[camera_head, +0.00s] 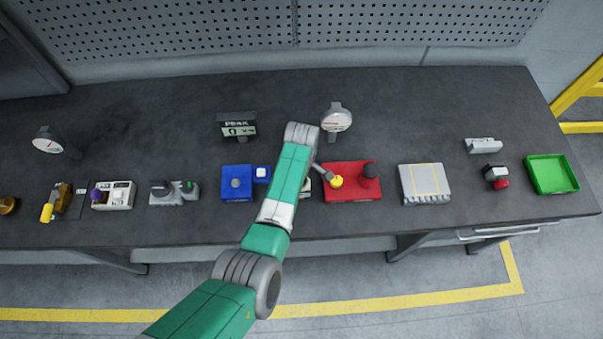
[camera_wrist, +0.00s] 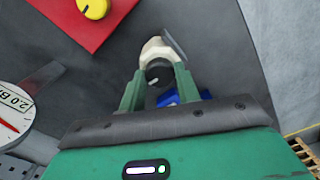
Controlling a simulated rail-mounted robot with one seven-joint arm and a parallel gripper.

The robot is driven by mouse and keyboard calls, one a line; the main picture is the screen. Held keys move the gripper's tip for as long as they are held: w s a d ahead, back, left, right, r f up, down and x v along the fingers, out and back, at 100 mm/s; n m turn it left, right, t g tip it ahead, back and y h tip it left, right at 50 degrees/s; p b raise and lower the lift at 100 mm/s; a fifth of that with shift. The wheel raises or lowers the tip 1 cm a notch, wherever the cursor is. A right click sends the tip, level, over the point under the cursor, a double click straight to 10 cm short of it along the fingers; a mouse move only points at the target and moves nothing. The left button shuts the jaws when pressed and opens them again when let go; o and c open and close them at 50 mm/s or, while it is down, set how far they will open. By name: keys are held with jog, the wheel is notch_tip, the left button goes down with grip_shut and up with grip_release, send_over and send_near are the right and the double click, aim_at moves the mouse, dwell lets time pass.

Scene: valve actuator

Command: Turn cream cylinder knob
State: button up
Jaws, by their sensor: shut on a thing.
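In the wrist view, my gripper (camera_wrist: 156,78) has its two green fingers closed in around a cream cylinder knob (camera_wrist: 158,48). A dark round face with a short white mark shows between the fingers. The fingers cover the sides of the knob, and I cannot tell its turned angle. In the head view, my arm hides the gripper and most of the knob's unit; only a small cream part (camera_head: 305,188) shows beside the arm, between the blue box and the red box.
The red box (camera_head: 342,194) with a yellow knob (camera_head: 336,181) and a dark knob is close on the right. The blue box (camera_head: 237,195) is on the left. A round gauge (camera_head: 336,119) stands behind, also in the wrist view (camera_wrist: 14,112). A green tray (camera_head: 570,185) is far right.

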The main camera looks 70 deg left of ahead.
jog(key=shift+n, duration=0.7)
jog(key=o, duration=1)
notch_tip(320, 180, up, 8)
jog(key=shift+f, duration=0.1)
